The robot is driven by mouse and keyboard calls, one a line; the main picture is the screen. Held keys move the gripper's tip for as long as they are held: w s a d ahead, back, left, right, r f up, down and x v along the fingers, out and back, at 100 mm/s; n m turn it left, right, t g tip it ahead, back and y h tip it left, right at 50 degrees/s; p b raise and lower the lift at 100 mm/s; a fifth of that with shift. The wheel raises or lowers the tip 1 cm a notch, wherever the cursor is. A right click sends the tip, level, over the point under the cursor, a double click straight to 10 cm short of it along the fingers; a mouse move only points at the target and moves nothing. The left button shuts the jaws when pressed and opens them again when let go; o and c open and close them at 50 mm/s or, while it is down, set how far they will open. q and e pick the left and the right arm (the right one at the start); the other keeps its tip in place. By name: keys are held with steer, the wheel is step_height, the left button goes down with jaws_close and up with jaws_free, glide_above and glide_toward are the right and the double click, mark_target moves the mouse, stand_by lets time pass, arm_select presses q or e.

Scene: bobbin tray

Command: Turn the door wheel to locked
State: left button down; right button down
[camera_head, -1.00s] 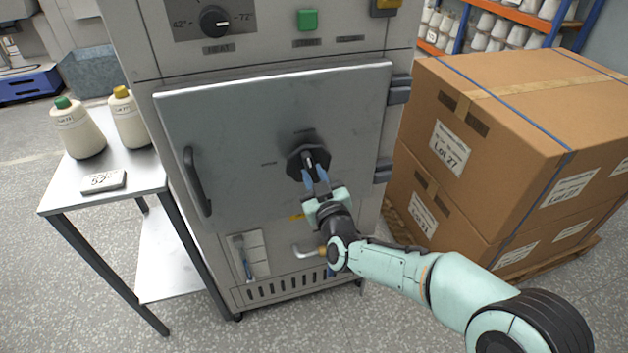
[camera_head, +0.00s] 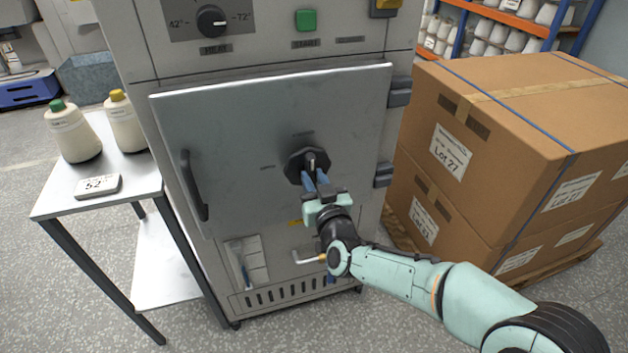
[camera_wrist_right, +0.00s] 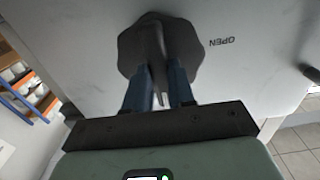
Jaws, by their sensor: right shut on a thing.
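The door wheel (camera_head: 297,165) is a dark, lobed knob with a grey raised bar, on the grey metal door (camera_head: 240,130) of the cabinet. My right gripper (camera_head: 316,180) is at the wheel from below, its blue fingers shut on the bar. In the right wrist view the fingers (camera_wrist_right: 161,92) lie on both sides of the bar, in front of the wheel (camera_wrist_right: 187,50). The bar stands nearly upright in the head view. An "OPEN" mark (camera_wrist_right: 222,42) shows upside down beside the wheel; the head view's marks are too small to read. My left gripper is out of view.
A curved door handle (camera_head: 193,187) is at the door's left. A bent pipe lever (camera_head: 308,259) sits below the door, close to my right arm. Stacked cartons (camera_head: 500,130) stand right. A side table (camera_head: 110,187) with two yarn cones stands left.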

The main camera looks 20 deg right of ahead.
steer(key=c, duration=1)
jaws_free()
steer(key=shift+o, duration=0.2)
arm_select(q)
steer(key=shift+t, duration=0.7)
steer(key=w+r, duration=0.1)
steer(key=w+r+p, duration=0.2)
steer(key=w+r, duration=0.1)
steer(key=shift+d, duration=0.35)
arm_select(e)
steer(key=s, duration=1.3)
steer(key=shift+s+d, duration=0.2)
